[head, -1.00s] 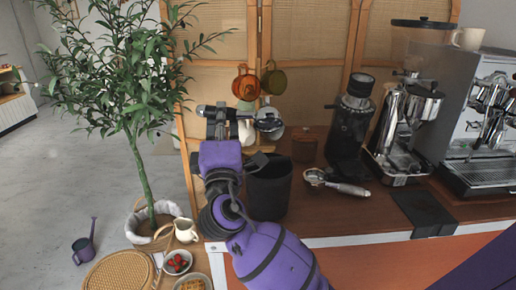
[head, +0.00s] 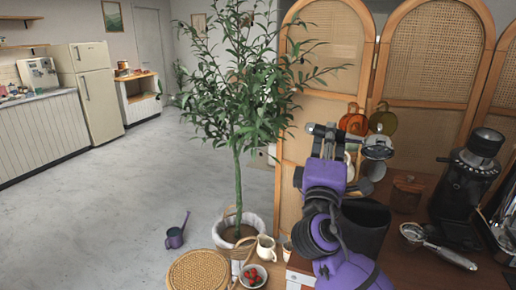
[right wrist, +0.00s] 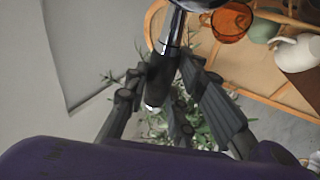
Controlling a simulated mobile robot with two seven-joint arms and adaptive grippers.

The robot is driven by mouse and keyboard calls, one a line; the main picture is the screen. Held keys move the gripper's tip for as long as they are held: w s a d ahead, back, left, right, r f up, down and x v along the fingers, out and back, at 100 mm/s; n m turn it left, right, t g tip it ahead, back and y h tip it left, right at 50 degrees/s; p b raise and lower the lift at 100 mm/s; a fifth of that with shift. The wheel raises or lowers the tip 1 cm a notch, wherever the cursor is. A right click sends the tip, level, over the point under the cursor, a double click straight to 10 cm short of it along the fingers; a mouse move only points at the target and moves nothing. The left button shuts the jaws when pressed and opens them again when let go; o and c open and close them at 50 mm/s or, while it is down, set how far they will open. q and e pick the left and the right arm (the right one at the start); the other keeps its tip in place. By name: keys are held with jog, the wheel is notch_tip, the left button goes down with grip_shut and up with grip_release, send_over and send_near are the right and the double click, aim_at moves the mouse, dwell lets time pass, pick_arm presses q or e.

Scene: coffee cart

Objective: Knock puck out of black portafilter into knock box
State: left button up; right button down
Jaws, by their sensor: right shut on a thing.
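My right gripper (head: 325,145) is raised over the left part of the cart and shut on the black portafilter (head: 377,148). Its metal basket end points right in the head view. In the right wrist view the dark handle with a chrome collar (right wrist: 171,30) lies between the fingers of my right gripper (right wrist: 163,72). The inside of the basket and any puck are not clear. The black knock box (head: 366,228) stands below and slightly right of the gripper, partly hidden by my purple arm. My left gripper is out of view.
A second portafilter (head: 437,245) lies on the cart to the right, near a black grinder (head: 470,170). Hanging cups, including an orange one (head: 353,122), are close behind the held portafilter. A potted tree (head: 238,222) stands left; open floor lies beyond.

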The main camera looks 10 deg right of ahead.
jog(key=shift+r, duration=0.1)
pick_arm(q)
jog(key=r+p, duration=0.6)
jog(key=p, duration=0.1)
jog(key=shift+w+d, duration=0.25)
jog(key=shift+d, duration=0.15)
pick_arm(e)
jog(key=s+a+f+n+t+y, duration=0.1)
jog(key=s+a+f+n+y, duration=0.1)
jog(key=s+f, duration=0.3)
jog(key=s+a+f+n+t+y, duration=0.1)
jog(key=s+a+f+y, duration=0.4)
jog(key=s, duration=0.6)
jog(key=s+a+f+n+y, duration=0.2)
jog(key=s+a+f+y, duration=0.2)
jog(key=s+f, duration=0.2)
jog(key=s, duration=0.2)
jog(key=shift+s+f+n+t, duration=0.2)
jog(key=shift+s+n+t, duration=0.1)
jog(key=shift+s+t, duration=0.1)
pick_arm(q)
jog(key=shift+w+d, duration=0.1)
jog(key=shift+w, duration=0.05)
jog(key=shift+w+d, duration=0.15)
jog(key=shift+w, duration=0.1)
